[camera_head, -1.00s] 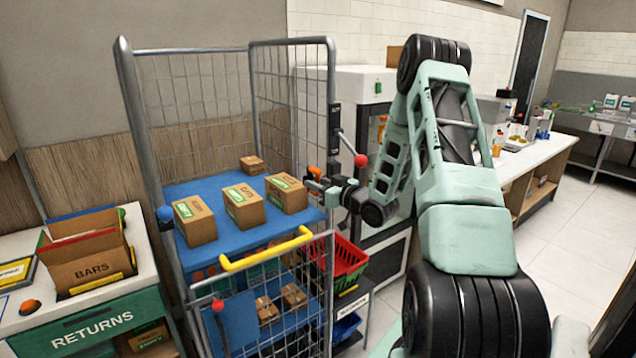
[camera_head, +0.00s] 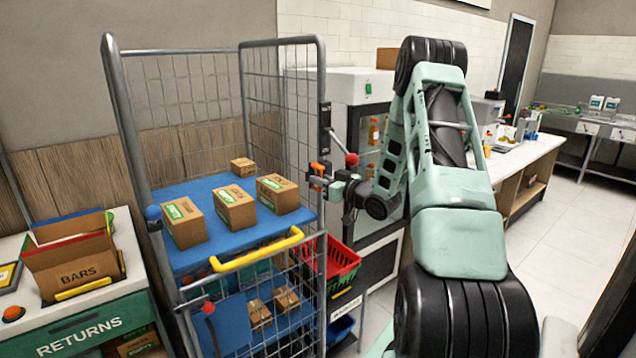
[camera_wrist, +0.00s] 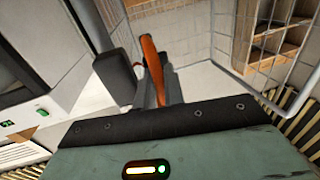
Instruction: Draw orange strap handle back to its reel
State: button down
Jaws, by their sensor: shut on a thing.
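The orange strap handle (camera_head: 318,168) shows as a small orange piece at the front right post of the roll cage (camera_head: 320,75). My gripper (camera_head: 326,182) is at this post, right beside the handle. In the wrist view, the long orange handle (camera_wrist: 153,70) stands between the dark fingers of my gripper (camera_wrist: 148,85), which is shut on it. A black unit (camera_head: 324,118) with a label is fixed to the post above the handle. I cannot tell whether it is the reel. No strap is clearly visible.
A lever with a red knob (camera_head: 352,160) sticks out from the post just above my gripper. Boxes stand on the cage's blue shelf (camera_head: 200,185). A yellow bar (camera_head: 257,250) crosses the cage front. A red basket (camera_head: 342,262) stands close below my gripper.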

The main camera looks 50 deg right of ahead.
jog(key=c, duration=1.6)
grip_release()
jog(key=shift+s+d, duration=0.15)
jog(key=shift+d, duration=0.15)
jog(key=shift+c, duration=0.2)
jog(key=s+b, duration=0.7)
jog(key=s, duration=1)
jog(key=shift+s+a, duration=0.2)
jog(key=shift+a, duration=0.25)
